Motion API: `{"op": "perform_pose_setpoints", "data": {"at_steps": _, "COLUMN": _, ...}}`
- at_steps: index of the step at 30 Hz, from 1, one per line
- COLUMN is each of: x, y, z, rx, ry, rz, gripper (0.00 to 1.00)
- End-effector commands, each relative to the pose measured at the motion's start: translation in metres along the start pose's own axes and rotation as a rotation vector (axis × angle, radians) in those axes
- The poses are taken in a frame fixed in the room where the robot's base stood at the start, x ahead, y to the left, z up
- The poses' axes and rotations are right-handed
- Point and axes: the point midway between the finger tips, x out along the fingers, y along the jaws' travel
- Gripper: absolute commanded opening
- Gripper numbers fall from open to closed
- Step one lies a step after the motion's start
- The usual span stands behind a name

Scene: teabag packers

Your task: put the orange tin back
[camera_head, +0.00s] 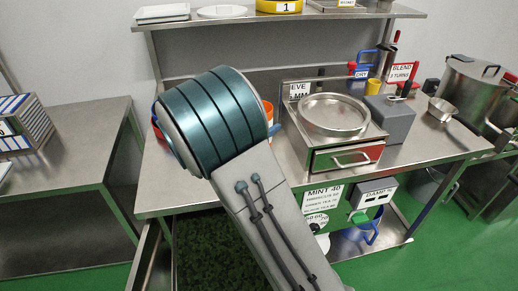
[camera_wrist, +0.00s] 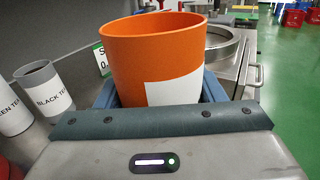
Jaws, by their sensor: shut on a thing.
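The orange tin (camera_wrist: 153,60) is a tall open-topped cylinder with a white label, seen in the wrist view. My gripper (camera_wrist: 155,98) is shut on it, with a blue-grey finger on each side. The tin looks upright, and its lower part is hidden behind the gripper body. In the head view only a sliver of the orange tin (camera_head: 268,112) shows, to the right of my large teal wrist joint. That joint and my arm hide most of the gripper and what lies under the tin.
A steel sieve unit (camera_head: 334,118) stands on the bench, right of my arm, with a grey block (camera_head: 390,119) beside it. White tins marked black tea (camera_wrist: 48,90) and green tea (camera_wrist: 12,110) stand at left in the wrist view. A shelf (camera_head: 290,14) runs above the bench.

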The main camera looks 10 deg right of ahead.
Motion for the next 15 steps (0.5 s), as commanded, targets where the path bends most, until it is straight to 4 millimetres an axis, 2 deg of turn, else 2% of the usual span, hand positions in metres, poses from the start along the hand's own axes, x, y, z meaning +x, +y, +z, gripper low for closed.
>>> {"op": "perform_pose_setpoints", "data": {"at_steps": 1, "x": 0.001, "y": -0.001, "z": -0.012, "rx": -0.006, "ry": -0.001, "rz": -0.002, "gripper": 0.39}}
{"op": "perform_pose_setpoints", "data": {"at_steps": 3, "x": 0.001, "y": -0.001, "z": -0.025, "rx": -0.005, "ry": -0.002, "rz": -0.003, "gripper": 0.39}}
{"op": "perform_pose_setpoints", "data": {"at_steps": 11, "x": 0.001, "y": -0.001, "z": -0.047, "rx": -0.003, "ry": -0.001, "rz": -0.001, "gripper": 0.39}}
{"op": "perform_pose_setpoints", "data": {"at_steps": 15, "x": 0.001, "y": 0.000, "z": -0.066, "rx": -0.004, "ry": -0.001, "rz": 0.000, "gripper": 0.39}}
